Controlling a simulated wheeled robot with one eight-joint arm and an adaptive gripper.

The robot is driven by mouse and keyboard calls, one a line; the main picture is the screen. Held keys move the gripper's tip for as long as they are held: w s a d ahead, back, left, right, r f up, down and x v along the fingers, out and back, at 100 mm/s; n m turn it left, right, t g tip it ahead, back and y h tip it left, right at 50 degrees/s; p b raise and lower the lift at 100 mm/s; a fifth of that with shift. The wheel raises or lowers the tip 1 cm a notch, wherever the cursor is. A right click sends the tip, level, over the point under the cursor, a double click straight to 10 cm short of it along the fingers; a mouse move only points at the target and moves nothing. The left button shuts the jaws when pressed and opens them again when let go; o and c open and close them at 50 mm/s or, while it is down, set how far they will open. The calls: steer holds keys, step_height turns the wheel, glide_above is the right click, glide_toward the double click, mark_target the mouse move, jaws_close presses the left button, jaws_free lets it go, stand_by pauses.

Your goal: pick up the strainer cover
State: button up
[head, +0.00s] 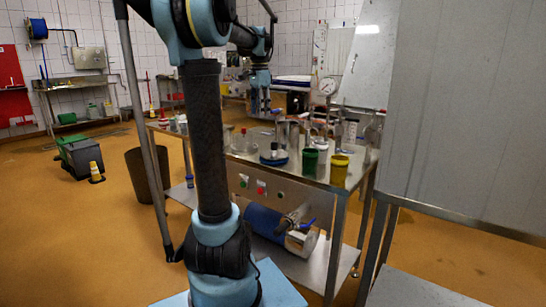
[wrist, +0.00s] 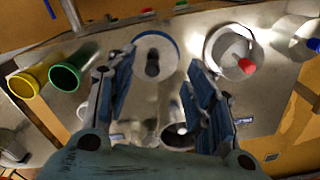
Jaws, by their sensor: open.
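A round blue-rimmed disc with a dark upright knob, which looks like the strainer cover, lies on the steel table in the head view (head: 273,160). It also shows in the wrist view (wrist: 139,40), at the top between my fingers. My gripper (head: 260,101) is above the table in the head view. In the wrist view my gripper (wrist: 160,90) has its two blue-padded fingers wide apart with nothing between them. The disc is beyond the fingertips and apart from them. The frames do not name the cover for certain.
A green cup (head: 309,163) and a yellow cup (head: 339,171) stand near the table's front right corner. A round metal vessel with a red knob (wrist: 245,66) is right of the disc in the wrist view. Glassware and a gauge (head: 327,86) crowd the table's back.

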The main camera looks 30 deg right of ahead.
steer(key=r+m, duration=0.1)
steer(key=m, duration=0.1)
glide_above(273, 144)
steer(key=w+d, duration=0.1)
steer(key=d, duration=0.1)
steer(key=f, duration=1.1)
steer(key=shift+w+a+f, duration=0.15)
steer(key=shift+w+a, duration=0.05)
steer(key=shift+a, duration=0.05)
steer(key=shift+s+a+f, duration=0.1)
steer(key=shift+a+f, duration=0.1)
steer(key=shift+f, duration=1.3)
steer(key=shift+a+f, duration=0.15)
steer(key=shift+f, duration=1.3)
steer(key=shift+c, duration=0.6)
jaws_close()
